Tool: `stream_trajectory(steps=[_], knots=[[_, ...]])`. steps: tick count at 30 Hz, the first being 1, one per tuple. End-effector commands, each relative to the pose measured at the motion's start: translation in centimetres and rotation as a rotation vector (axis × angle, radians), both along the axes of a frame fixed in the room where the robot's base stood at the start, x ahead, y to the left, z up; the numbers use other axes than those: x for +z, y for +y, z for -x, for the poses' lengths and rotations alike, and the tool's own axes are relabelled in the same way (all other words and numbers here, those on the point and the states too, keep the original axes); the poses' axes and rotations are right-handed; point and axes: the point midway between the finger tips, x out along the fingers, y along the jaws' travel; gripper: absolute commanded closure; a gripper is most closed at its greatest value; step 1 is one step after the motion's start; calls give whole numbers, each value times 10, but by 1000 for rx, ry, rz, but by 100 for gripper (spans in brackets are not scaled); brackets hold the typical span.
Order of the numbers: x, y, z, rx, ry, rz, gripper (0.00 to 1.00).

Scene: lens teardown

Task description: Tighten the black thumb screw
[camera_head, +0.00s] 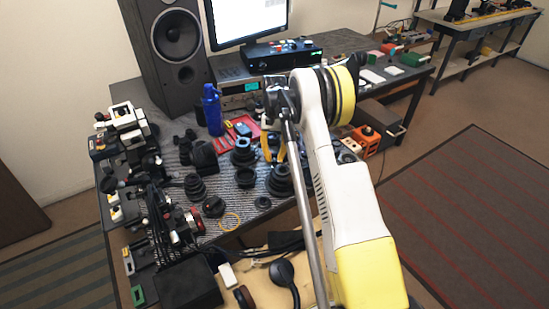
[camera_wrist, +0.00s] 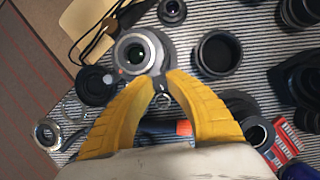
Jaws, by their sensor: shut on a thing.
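My gripper (camera_wrist: 160,80) shows in the wrist view as two yellow fingers closing together on a small dark piece, the black thumb screw (camera_wrist: 161,86), mostly hidden between the fingertips. It sits at the lower right edge of a lens with a silver ring and dark glass (camera_wrist: 136,54), in a dark round holder. I cannot tell how far the screw is turned in. In the head view my gripper (camera_head: 273,160) points down over the striped mat, just above a black stepped lens part (camera_head: 280,181).
Several black lens parts stand close by, including an open ring (camera_wrist: 217,54) and a stepped one (camera_head: 195,187). A blue bottle (camera_head: 212,110) and a red tray (camera_head: 243,128) stand behind. Cluttered equipment lines the left side.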

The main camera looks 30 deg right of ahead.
Motion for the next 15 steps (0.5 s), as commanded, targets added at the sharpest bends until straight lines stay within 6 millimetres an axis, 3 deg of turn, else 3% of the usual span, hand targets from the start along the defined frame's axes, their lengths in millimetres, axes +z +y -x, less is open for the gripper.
stream_trajectory(steps=[12,13,15], knots=[[-1,0,0,-6,-2,1,100],[-1,0,0,-6,-2,1,77],[-1,0,0,-6,-2,1,57]])
